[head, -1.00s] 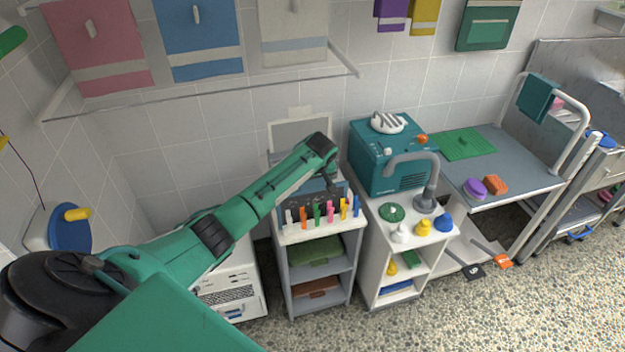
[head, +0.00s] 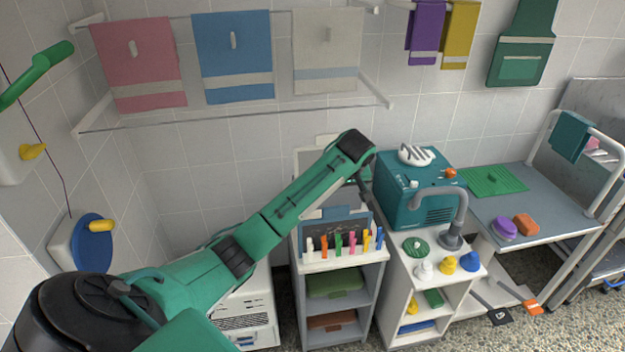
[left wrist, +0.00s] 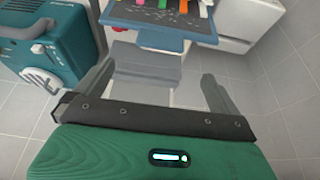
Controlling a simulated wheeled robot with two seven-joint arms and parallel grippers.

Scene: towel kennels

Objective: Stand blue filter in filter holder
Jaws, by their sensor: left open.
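A blue-framed panel with a dark, speckled face and a blue tab, which looks like the blue filter (head: 333,225), leans at the back of the small cart's top. In the left wrist view the blue filter (left wrist: 166,30) shows at the top, beyond my fingers. My left gripper (head: 366,186) is above and behind the filter, partly hidden by its own arm. In the left wrist view the left gripper (left wrist: 155,88) is open and empty. A pale grey panel (left wrist: 145,68) shows between its fingers; I cannot tell whether it is the filter holder. My right gripper is out of view.
Several coloured upright pieces (head: 339,244) stand along the cart's front edge. A teal machine (head: 418,200) is close on the right, with a grey tap-like arm (head: 455,215). The tiled wall is close behind, with a towel rail (head: 235,114) above.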

